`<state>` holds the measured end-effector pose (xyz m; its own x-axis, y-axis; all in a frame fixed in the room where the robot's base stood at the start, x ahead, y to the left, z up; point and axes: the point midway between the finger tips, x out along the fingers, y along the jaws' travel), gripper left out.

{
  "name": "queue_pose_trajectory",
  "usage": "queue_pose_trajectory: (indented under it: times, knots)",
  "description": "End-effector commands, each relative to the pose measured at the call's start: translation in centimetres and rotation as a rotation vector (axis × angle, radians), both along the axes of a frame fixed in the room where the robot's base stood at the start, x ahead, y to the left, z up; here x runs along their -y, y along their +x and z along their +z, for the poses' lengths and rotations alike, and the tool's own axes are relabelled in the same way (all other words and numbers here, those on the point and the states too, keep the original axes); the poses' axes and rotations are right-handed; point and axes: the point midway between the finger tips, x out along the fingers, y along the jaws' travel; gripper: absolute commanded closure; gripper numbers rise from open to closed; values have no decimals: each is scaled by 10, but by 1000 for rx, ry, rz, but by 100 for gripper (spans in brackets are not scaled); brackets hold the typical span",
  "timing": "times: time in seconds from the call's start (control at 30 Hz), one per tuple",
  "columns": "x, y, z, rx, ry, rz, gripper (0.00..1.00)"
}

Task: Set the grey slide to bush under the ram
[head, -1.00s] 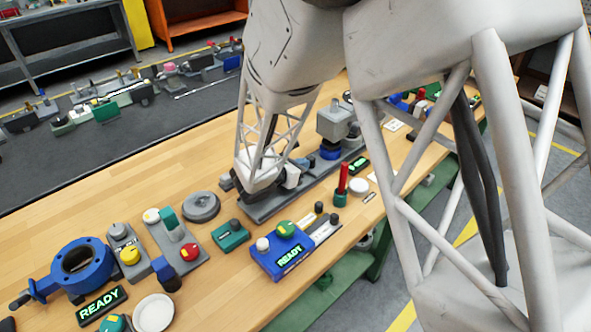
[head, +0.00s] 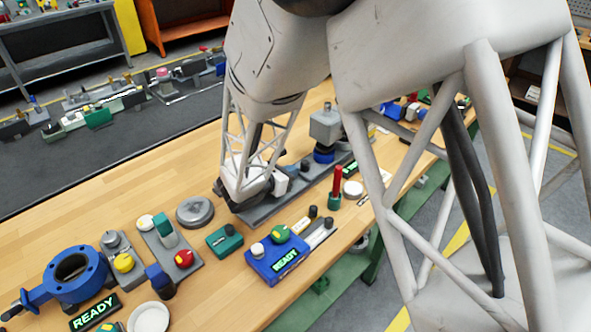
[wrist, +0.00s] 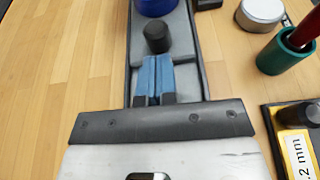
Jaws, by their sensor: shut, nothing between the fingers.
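The grey slide (wrist: 184,48) lies in a long grey track (wrist: 203,42) in the wrist view, with a dark round knob (wrist: 157,38) standing on it. A blue round part (wrist: 156,6), cut off by the top edge, sits farther along the track. In the head view a grey block (head: 325,124), seemingly the ram housing, stands above a blue cylinder (head: 324,154) at the track's far end. My gripper (wrist: 152,62) is shut and empty, its blue fingertips over the track just on the near side of the knob. Contact with the knob cannot be told. My arm hides much of the track in the head view.
A teal cup (wrist: 284,54) with a red handle and a pale round disc (wrist: 261,12) stand right of the track. Bare wood lies left of the track.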

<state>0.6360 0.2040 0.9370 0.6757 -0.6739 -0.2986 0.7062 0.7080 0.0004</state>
Motion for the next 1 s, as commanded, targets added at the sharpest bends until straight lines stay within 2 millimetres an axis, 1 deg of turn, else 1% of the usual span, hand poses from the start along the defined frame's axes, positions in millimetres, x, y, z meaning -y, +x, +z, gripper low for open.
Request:
queue_pose_trajectory:
  times: [0.13,0.6,0.8,1.0]
  knots:
    - [-15,-14,-1,-2,0,6,100]
    - [-56,-55,18,-1,0,7,100]
    - [-70,-70,25,-1,1,6,100]
    - [-79,-79,28,-1,0,5,100]
